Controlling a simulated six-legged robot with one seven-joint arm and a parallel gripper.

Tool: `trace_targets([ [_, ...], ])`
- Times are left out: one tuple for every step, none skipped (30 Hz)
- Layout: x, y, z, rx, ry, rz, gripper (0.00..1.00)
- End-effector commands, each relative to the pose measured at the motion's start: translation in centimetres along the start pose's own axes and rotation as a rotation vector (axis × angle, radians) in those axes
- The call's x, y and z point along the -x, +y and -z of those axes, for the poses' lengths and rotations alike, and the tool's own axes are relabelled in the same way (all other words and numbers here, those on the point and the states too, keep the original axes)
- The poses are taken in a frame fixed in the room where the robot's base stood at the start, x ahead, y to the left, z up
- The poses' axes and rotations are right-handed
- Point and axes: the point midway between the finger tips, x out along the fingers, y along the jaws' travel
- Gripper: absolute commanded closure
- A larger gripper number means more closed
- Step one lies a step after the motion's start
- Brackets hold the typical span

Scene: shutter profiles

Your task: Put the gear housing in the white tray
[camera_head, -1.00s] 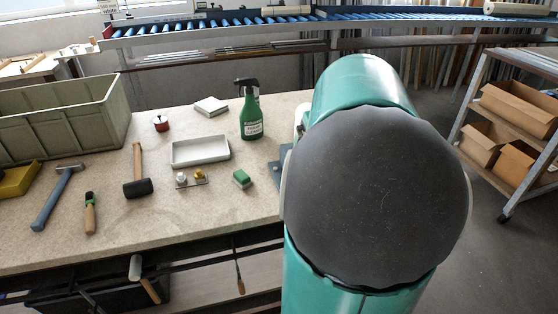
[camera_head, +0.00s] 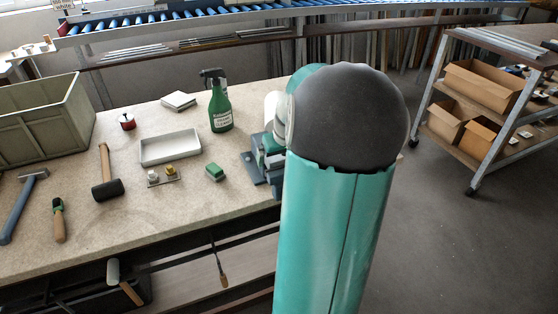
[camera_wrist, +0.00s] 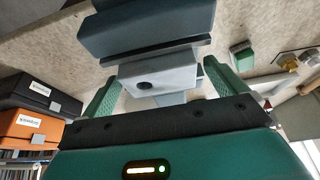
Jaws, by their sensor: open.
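The white tray (camera_head: 171,158) lies empty on the workbench, left of my arm in the head view. In the wrist view my gripper (camera_wrist: 160,75) is open, its two green fingers apart. A light grey block with a dark round hole (camera_wrist: 165,80) shows between the fingers, against a dark blue-grey vise-like body (camera_wrist: 145,30). This block may be the gear housing; I cannot tell for sure, nor whether the fingers touch it. In the head view the blue-grey fixture (camera_head: 256,167) at the bench's right edge is partly hidden by my arm.
A crate (camera_head: 45,115) stands at left. A shelf cart with boxes (camera_head: 487,90) stands at right.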

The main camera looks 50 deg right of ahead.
Motion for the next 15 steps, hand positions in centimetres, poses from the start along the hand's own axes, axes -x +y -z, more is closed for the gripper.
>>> trace_targets([
  [-0.19,0.02,0.01,0.000,0.000,0.000,0.03],
  [-0.21,0.02,0.02,0.001,0.001,-0.001,0.03],
  [-0.20,0.03,0.03,0.001,0.001,-0.001,0.03],
  [-0.19,0.03,0.03,0.001,0.001,-0.001,0.03],
  [-0.18,0.03,0.03,0.001,0.001,-0.001,0.03],
  [-0.17,0.03,0.03,0.001,0.001,-0.001,0.03],
  [-0.17,0.03,0.03,0.001,0.001,-0.001,0.05],
  [-0.17,0.03,0.03,0.001,0.001,-0.001,0.11],
  [-0.16,0.03,0.03,0.001,0.001,-0.001,0.19],
  [-0.16,0.03,0.03,0.001,0.001,-0.001,0.25],
  [-0.15,0.03,0.03,0.000,0.001,-0.001,0.31],
  [-0.15,0.03,0.03,0.001,0.001,-0.001,0.39],
  [-0.15,0.03,0.03,0.001,0.001,-0.001,0.44],
  [-0.15,0.03,0.03,0.001,0.001,-0.001,0.50],
  [-0.14,0.03,0.03,0.000,0.001,-0.001,0.58],
])
